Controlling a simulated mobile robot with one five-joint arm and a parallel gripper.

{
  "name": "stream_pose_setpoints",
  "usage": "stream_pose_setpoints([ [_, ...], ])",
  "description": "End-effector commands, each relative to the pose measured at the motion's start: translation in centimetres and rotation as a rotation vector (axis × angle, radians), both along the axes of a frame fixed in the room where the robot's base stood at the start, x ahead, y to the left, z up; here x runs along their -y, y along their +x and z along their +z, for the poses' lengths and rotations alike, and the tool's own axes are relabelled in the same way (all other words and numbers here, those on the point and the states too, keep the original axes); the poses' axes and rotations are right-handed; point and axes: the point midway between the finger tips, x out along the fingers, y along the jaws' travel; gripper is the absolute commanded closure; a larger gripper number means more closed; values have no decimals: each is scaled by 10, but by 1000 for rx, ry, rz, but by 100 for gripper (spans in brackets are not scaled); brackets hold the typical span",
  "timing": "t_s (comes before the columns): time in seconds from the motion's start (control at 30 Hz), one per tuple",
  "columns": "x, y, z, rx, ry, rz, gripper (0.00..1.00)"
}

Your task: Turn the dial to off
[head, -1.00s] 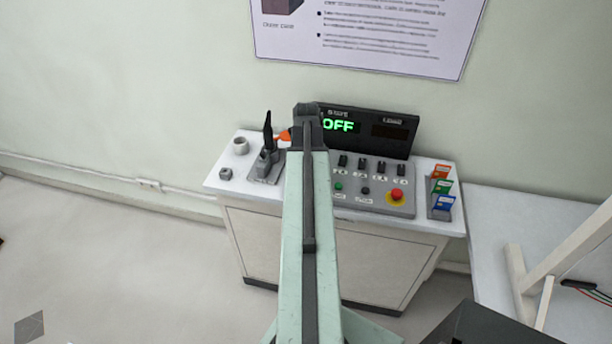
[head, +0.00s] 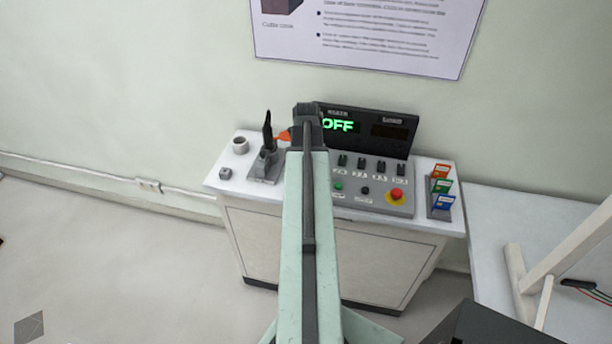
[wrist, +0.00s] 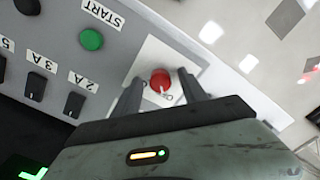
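A red dial (wrist: 160,80) sits on a white plate (wrist: 157,56) on the grey control panel in the wrist view. A pale mark and small lettering show at its lower side, too small to read surely. My gripper (wrist: 161,82) has one finger on each side of the dial, with a visible gap between dial and fingers, so it looks open. In the head view my arm hides the dial and the fingertips. The display (head: 338,125) behind the panel shows green OFF.
The panel carries a green START button (wrist: 91,40), black switches (wrist: 36,85) and a red mushroom button (head: 397,195). A black lever (head: 267,135) stands left of my arm. Coloured cards (head: 441,188) stand in a holder at the right. A white cup (head: 240,146) is at the left.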

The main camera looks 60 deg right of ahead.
Motion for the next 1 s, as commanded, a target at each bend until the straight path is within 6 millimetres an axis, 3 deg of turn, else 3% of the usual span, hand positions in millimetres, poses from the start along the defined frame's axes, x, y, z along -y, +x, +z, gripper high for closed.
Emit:
stream_pose_setpoints([
  [0.27,0,1,13,1,0,0,50],
  [0.63,0,0,76,0,0,0,50],
  [1.0,0,0,78,0,0,1,50],
])
